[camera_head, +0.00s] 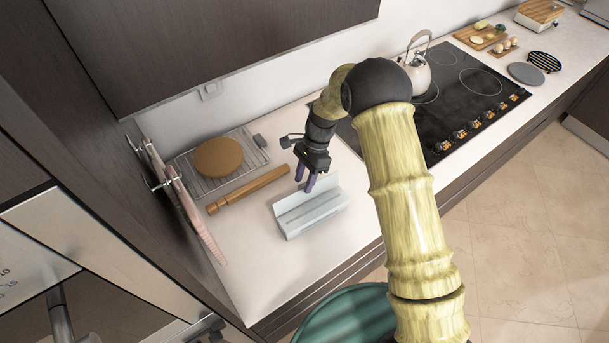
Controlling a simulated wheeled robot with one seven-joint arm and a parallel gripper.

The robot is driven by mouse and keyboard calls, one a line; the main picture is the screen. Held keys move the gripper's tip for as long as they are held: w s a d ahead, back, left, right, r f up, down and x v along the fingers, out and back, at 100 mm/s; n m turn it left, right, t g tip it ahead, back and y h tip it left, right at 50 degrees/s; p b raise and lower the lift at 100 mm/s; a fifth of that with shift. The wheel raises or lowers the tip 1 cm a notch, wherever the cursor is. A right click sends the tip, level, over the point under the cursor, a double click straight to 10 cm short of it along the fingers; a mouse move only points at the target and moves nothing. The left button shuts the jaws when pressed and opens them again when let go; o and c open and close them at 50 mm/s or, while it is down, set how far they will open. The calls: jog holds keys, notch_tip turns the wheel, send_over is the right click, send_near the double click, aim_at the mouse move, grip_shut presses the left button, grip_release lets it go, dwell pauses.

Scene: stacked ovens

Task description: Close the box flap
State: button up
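A long pale grey-white box (311,217) sits on the light countertop near its front edge. Its flap (325,186) stands raised along the back side, and the box top looks open toward the front. My gripper (305,184) points down just behind the flap, at the back of the box. Its two purple fingers are apart with a gap between them, and nothing shows between them. The right fingertip is close to the flap; I cannot tell whether it touches.
A wooden rolling pin (247,190) lies left of the box, with a round brown loaf (218,157) on a wire rack (262,152) behind it. A black cooktop (462,92) with a kettle (416,72) is at the right.

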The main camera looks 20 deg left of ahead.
jog(key=shift+s+f, duration=0.15)
jog(key=shift+s, duration=0.1)
jog(key=shift+w, duration=0.15)
jog(key=shift+c, duration=0.5)
jog(key=shift+d, duration=0.1)
jog(key=c, duration=0.3)
grip_shut()
